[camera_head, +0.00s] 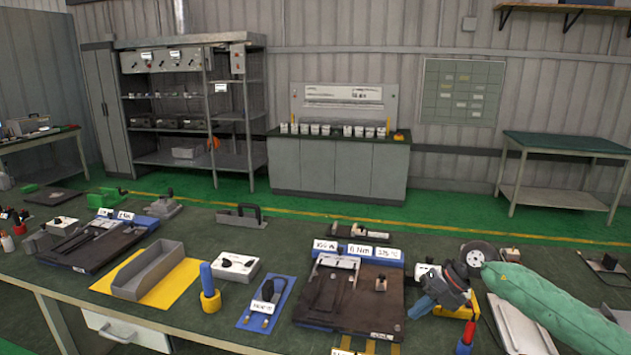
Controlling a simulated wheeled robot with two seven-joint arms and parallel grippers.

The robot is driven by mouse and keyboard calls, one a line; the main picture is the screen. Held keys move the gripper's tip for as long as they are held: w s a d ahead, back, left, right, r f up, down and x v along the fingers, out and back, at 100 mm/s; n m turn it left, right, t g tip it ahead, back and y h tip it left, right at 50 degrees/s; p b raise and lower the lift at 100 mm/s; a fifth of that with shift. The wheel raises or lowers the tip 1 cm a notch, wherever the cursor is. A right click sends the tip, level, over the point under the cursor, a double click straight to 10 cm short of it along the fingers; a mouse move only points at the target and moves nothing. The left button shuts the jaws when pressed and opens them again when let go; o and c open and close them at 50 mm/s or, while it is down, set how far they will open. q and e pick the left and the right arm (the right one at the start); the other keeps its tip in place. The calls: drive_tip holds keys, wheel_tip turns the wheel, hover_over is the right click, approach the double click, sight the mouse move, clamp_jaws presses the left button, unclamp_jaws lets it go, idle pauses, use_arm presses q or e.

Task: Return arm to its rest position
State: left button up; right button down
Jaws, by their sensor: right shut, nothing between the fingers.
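My right arm, in a green padded sleeve, comes in from the right edge over the bench. My right gripper (422,307), dark with blue parts, points down and left. It is shut and empty, just right of the dark fixture board (330,313). The board carries a light metal bracket, a small block and white labels along its back edge. Parts of the bench behind the gripper and sleeve are hidden. My left gripper is not in view.
The green-topped bench (215,239) is crowded. A grey tray (148,270) on a yellow mat, a yellow holder with a blue handle (208,289) and a blue mat (283,295) lie left of the board. A grey disc (478,252) stands behind my gripper.

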drive_tip(key=s+a+r+m+t+y, duration=0.3)
drive_tip(key=a+m+t+y, duration=0.25)
drive_tip(key=a, duration=0.35)
drive_tip(key=s+a+r+m+t+y, duration=0.2)
drive_tip(key=a+r+m+t+y, duration=0.3)
drive_tip(key=a, duration=0.3)
drive_tip(key=s+d+f+m+t+h, duration=0.2)
drive_tip(key=s+d+f+m+h, duration=0.3)
drive_tip(key=f+m+h, duration=0.4)
drive_tip(key=s+d+f+m+t+h, duration=0.3)
drive_tip(key=d+f+m+h, duration=0.4)
drive_tip(key=m+h, duration=0.35)
drive_tip(key=s+f+m+g, duration=0.1)
drive_tip(key=s+f+g, duration=0.35)
drive_tip(key=s, duration=0.45)
drive_tip(key=s+f+m+g+y, duration=0.1)
drive_tip(key=s+f+m+g, duration=0.1)
drive_tip(key=s+f+g, duration=0.45)
drive_tip(key=s+f+m+g, duration=0.1)
drive_tip(key=s+f, duration=0.2)
drive_tip(key=s, duration=0.7)
drive_tip(key=s+a+f+g, duration=0.1)
drive_tip(key=s+f, duration=0.1)
drive_tip(key=f, duration=1.5)
drive_tip(key=s+a+f+g, duration=0.1)
drive_tip(key=s+a+f, duration=0.1)
drive_tip(key=f, duration=1.6)
drive_tip(key=shift+s+a+f+y, duration=0.15)
drive_tip(key=shift+s+a+y, duration=0.05)
drive_tip(key=shift+s+y, duration=0.1)
